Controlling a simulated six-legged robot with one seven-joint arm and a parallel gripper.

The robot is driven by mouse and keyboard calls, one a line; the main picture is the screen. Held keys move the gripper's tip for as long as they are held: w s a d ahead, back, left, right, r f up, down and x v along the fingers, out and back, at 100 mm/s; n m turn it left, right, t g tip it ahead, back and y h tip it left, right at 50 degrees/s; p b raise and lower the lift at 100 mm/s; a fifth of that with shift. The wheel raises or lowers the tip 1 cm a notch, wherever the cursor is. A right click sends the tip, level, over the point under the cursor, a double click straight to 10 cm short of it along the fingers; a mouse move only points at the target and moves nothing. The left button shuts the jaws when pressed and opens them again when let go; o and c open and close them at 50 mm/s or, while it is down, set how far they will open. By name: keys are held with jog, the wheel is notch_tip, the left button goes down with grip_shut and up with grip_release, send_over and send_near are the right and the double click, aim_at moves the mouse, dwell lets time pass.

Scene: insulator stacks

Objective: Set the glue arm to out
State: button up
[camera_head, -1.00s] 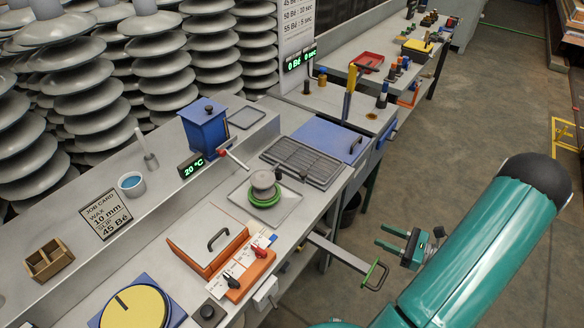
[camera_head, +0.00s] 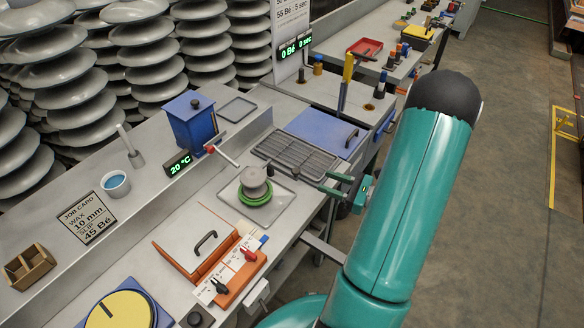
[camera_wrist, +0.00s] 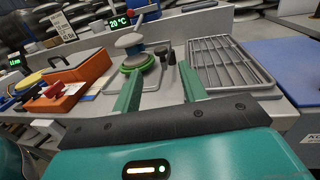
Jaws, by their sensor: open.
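The blue box (camera_head: 192,120) stands on the raised ledge at the back of the bench. A thin metal arm (camera_head: 228,157) with a red knob (camera_head: 211,149) reaches from beside it towards the grey insulator piece on a green ring (camera_head: 256,186). I cannot tell for certain that this is the glue arm. My gripper (camera_head: 334,184) is open and empty, at the right of the insulator piece and near the slatted rack. In the wrist view its two green fingers (camera_wrist: 158,84) are spread, with the insulator piece (camera_wrist: 132,46) beyond them.
The slatted grey rack (camera_head: 295,160) and a blue lid (camera_head: 320,135) lie right of the insulator piece. An orange box (camera_head: 202,245) with a small lever panel (camera_head: 235,268) sits in front. Insulator stacks line the back. Open floor lies at the right.

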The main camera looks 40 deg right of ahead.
aim_at(299, 172)
jog(key=x, duration=1.1)
jog(key=shift+w, duration=0.1)
grip_shut()
